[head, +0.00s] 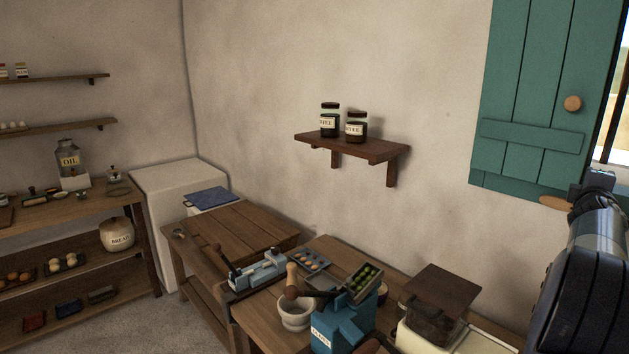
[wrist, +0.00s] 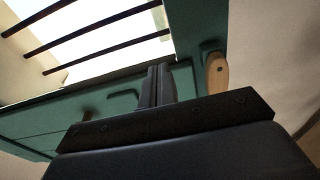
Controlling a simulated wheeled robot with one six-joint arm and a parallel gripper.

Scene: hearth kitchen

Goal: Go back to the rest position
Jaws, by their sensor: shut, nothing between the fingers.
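My gripper (head: 590,188) is raised at the right edge of the head view, in front of the lower part of a teal window shutter (head: 525,100). In the wrist view my gripper (wrist: 157,72) has its two dark fingers pressed together, with nothing between them. The shutter (wrist: 200,25) shows beyond the fingers there, with a wooden knob (wrist: 217,72) just right of the fingertips. I cannot tell whether the fingers touch the shutter.
A barred window (wrist: 100,35) is beside the shutter. A wall shelf (head: 370,148) holds two labelled jars (head: 355,125). The wall between is clear.

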